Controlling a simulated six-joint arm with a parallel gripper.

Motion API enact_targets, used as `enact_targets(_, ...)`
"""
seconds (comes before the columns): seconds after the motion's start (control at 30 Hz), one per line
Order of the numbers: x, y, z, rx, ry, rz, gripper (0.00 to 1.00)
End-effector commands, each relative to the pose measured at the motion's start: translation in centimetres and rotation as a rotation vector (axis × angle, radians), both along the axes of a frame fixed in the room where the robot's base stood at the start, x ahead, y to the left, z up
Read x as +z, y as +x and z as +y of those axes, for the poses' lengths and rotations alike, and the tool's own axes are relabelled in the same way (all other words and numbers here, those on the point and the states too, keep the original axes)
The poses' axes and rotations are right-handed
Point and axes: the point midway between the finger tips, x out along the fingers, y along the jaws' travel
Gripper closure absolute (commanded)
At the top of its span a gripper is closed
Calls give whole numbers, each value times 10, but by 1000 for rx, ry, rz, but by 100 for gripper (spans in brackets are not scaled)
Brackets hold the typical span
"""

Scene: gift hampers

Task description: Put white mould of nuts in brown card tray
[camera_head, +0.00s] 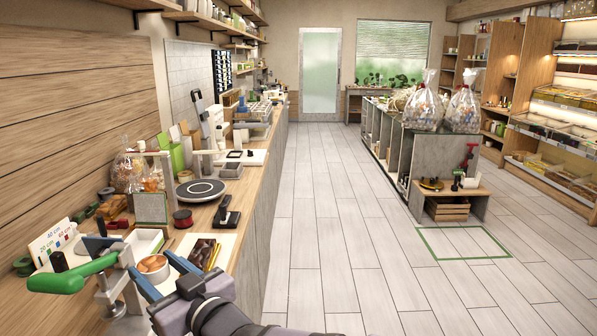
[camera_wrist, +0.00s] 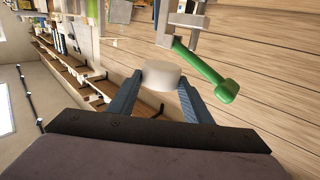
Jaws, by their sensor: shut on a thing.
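The white mould of nuts (camera_head: 153,265) is a small round pale cup with a brown filling, seen from above in the head view. My gripper (camera_head: 146,262) has its blue fingers shut on the mould's sides, above the left counter. In the wrist view the mould (camera_wrist: 161,75) is a plain white cylinder between the fingertips (camera_wrist: 160,88); its filling is hidden there. A dark brown, flat item with gold edges (camera_head: 201,251) lies on a white sheet just right of the mould; I cannot tell whether it is the brown card tray.
A green-handled device (camera_head: 75,276) stands close left of my gripper; its handle also shows in the wrist view (camera_wrist: 210,68).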

Motion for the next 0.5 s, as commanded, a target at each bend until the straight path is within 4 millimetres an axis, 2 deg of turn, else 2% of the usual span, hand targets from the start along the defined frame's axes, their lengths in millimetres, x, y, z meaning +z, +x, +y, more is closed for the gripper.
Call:
enact_targets(0.03,9,-4,-7,-7,3,-3,78)
enact_targets(0.17,14,-14,-24,-31,0,0,78)
enact_targets(0.33,-8,-13,-54,-98,-3,7,78)
enact_targets(0.5,-39,2,-95,-198,-7,9,78)
